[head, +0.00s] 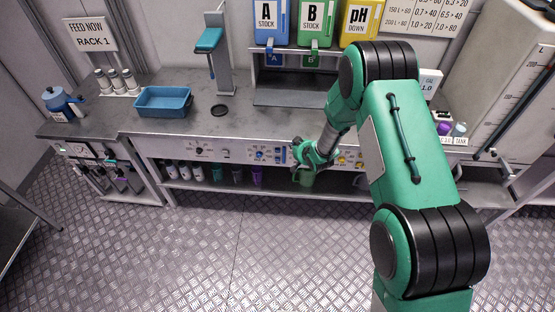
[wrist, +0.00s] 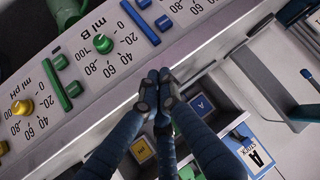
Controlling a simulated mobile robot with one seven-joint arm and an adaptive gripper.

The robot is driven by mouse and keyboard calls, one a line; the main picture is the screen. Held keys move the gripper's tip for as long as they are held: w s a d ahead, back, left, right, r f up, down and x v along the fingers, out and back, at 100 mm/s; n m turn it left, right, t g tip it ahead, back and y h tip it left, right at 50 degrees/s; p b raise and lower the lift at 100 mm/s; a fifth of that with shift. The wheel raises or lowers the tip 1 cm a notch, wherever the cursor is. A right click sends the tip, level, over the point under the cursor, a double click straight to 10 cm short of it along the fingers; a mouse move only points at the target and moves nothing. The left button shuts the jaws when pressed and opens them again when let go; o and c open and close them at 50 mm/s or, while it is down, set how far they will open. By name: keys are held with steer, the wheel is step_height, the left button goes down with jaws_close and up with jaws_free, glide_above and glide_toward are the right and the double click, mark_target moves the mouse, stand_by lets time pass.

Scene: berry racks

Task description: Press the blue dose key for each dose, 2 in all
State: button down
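In the head view small blue controls (head: 261,155) show at the middle of the panel. The green knob (wrist: 103,43) is marked "ml B", the yellow knob (wrist: 22,107) "ml pH". My gripper (wrist: 158,76) has its dark fingers together, with nothing seen between them. It is over the panel's edge, apart from the blue controls. In the head view my gripper (head: 302,170) is right of them.
Blue A (head: 272,25), green B (head: 316,25) and yellow pH (head: 360,24) stock containers stand above the bench. A blue tray (head: 164,101) sits on the bench at left. Bottles (head: 215,172) stand on the shelf below the panel. The floor in front is clear.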

steer(key=y+p, duration=0.1)
steer(key=p, duration=0.1)
glide_toward(278, 159)
step_height(278, 159, up, 3)
steer(key=s+a+f+y+p, duration=0.1)
steer(key=s+a+f+y, duration=0.1)
steer(key=s+f, duration=0.4)
steer(key=shift+a+f+n+p, duration=0.35)
steer(key=shift+a+f, duration=0.5)
steer(key=shift+f, duration=0.8)
steer(key=shift+w, duration=0.2)
steer(key=w+b, duration=0.2)
steer(key=w, duration=0.6)
steer(key=shift+w, duration=0.25)
steer(key=shift+w+b, duration=0.85)
steer(key=shift+w, duration=0.05)
stand_by(0.8)
steer(key=shift+s, duration=0.9)
